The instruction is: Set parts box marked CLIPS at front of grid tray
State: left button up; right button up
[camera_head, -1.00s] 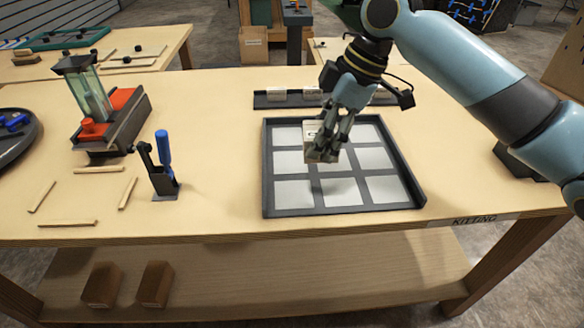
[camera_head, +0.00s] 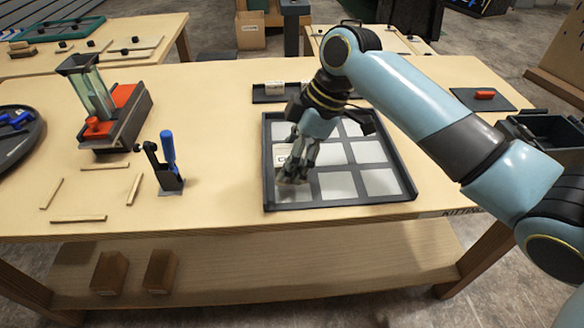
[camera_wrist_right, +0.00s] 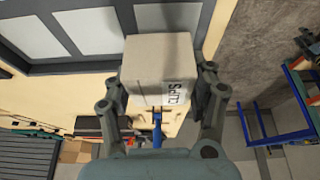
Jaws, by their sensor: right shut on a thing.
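The CLIPS box is a pale cardboard-coloured block, mostly hidden by the fingers in the head view (camera_head: 281,155). Its printed label shows in the right wrist view (camera_wrist_right: 158,68). My right gripper (camera_head: 293,176) is shut on the box, with a finger on each side in the wrist view (camera_wrist_right: 160,95). It holds the box over the front-left part of the grid tray (camera_head: 340,203), a dark-rimmed tray with pale cells. I cannot tell whether the box touches the tray. My left gripper is not in view.
A dark rack (camera_head: 262,97) with a pale box stands behind the tray. A blue-handled clamp (camera_head: 168,155) and a red-and-black fixture (camera_head: 125,115) stand to the left, near thin wooden strips (camera_head: 78,218). A dark bin (camera_head: 545,128) is at the right. Bare tabletop lies between clamp and tray.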

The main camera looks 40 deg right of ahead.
jog(key=shift+f, duration=1.65)
jog(key=o, duration=1.2)
jog(key=v, duration=1.2)
